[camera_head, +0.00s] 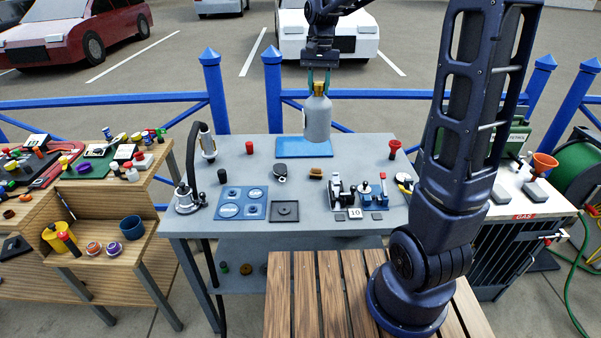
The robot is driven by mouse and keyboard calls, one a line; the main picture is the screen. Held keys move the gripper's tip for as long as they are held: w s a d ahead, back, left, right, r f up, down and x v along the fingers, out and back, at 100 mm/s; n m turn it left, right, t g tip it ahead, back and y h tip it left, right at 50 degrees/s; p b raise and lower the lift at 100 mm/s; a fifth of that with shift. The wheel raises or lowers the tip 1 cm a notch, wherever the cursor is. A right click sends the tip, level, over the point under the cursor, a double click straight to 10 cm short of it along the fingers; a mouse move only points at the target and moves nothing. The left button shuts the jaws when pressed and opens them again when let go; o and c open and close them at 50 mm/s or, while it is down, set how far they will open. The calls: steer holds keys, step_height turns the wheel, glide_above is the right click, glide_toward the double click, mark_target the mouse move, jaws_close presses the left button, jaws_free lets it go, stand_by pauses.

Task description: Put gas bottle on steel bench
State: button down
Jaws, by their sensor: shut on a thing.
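The gas bottle (317,119) is a grey cylinder with a rounded shoulder and a yellow-brown top. My gripper (319,82) is shut on the bottle's top and holds it upright. The bench is grey and stands in the middle of the view.
The bench holds a red cap (249,147), a blue tray (240,203), a black square plate (285,211), small machines (341,191) and a red funnel (395,148). A wooden shelf bench (125,240) stands left, a white GAS-labelled counter (525,205) right. A blue fence (120,103) runs behind.

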steer(key=s+a, duration=0.2)
steer(key=s, duration=0.3)
step_height(320, 180, down, 20)
steer(key=shift+a+r, duration=0.2)
stand_by(0.4)
steer(key=shift+f, duration=0.15)
steer(key=c, duration=1)
jaws_free()
